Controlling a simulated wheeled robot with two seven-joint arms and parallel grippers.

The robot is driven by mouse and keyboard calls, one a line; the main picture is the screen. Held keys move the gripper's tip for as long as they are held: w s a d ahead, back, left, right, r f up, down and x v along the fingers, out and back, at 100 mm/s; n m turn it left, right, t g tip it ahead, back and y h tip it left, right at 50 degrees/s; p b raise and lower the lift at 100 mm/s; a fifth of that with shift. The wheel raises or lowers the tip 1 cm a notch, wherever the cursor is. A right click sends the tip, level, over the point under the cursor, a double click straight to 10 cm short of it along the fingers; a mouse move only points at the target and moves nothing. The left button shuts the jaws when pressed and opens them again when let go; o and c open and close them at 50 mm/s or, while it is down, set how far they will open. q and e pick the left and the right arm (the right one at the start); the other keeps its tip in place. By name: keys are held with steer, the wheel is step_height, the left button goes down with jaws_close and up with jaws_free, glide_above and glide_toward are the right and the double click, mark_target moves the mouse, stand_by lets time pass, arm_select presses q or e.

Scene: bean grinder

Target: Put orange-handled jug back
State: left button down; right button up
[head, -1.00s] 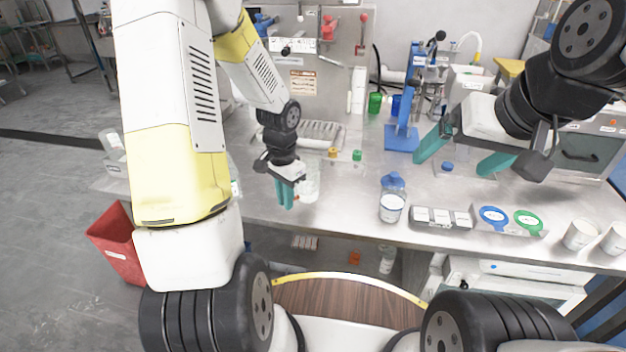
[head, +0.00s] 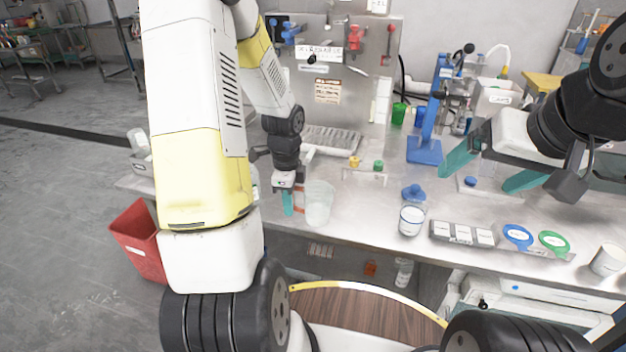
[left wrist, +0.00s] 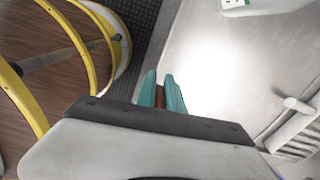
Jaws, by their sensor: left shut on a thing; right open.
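A clear jug (head: 320,204) with an orange handle (head: 299,198) is near the front edge of the bench, left of centre in the head view. My left gripper (head: 289,202) is at its left side, teal fingers shut on the handle. In the left wrist view a strip of the orange-brown handle (left wrist: 160,96) shows between the fingertips; the jug body is out of sight there. The jug looks upright; I cannot tell whether its base touches the bench. My right gripper (head: 487,172) is open and empty above the right part of the bench.
A glass with white contents (head: 411,220) and a blue-knobbed lid (head: 413,193) are right of the jug. A grey labelled tray (head: 462,234), blue and green rings and a white cup (head: 608,260) line the front right. A blue stand (head: 425,151) is behind. A slatted rack (head: 332,140) is at the back.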

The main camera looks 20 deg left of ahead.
arm_select(q)
steer(key=w, duration=0.3)
steer(key=w+a, duration=0.1)
steer(key=w, duration=0.2)
steer(key=w+f, duration=0.1)
steer(key=w, duration=0.3)
steer(key=shift+a, duration=0.25)
steer(key=shift+s+f, duration=0.1)
steer(key=shift+f, duration=1.65)
steer(key=shift+f, duration=0.1)
steer(key=c, duration=1.5)
jaws_free()
steer(key=shift+o, duration=0.2)
